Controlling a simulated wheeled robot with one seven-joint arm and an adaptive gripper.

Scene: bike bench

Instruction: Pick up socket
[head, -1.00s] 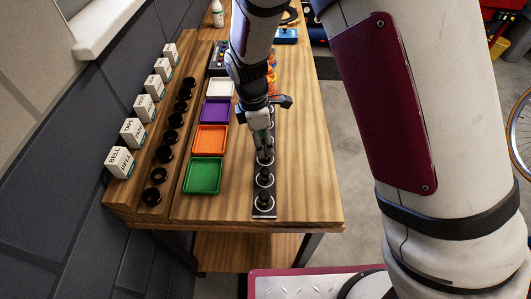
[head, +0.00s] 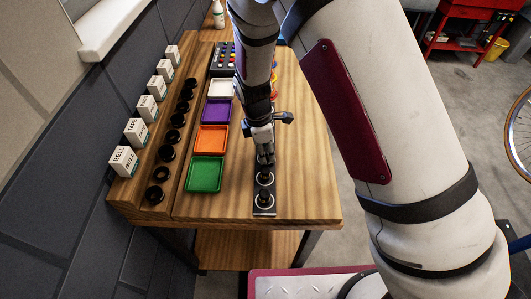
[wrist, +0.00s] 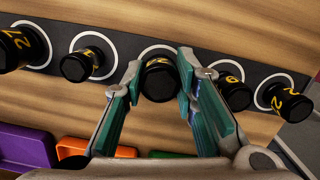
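A row of dark sockets with yellow numbers stands on a black strip (head: 264,212) with white rings, on the wooden bench. In the wrist view one socket (wrist: 160,80) in the middle of the row sits between the teal fingertips of my gripper (wrist: 160,76). A finger lies close on each side of it; whether they press on it I cannot tell. This socket still appears to be at its ring. In the head view my gripper (head: 265,154) points down over the strip and hides the sockets behind it. Two sockets (head: 264,176) (head: 264,196) show in front of it.
Neighbouring sockets stand close on both sides, one to the left (wrist: 76,67) and one to the right (wrist: 234,95). Left of the strip are green (head: 205,174), orange (head: 211,138), purple (head: 216,110) and white (head: 221,89) trays. Black round parts and white boxes (head: 123,161) line the wall side.

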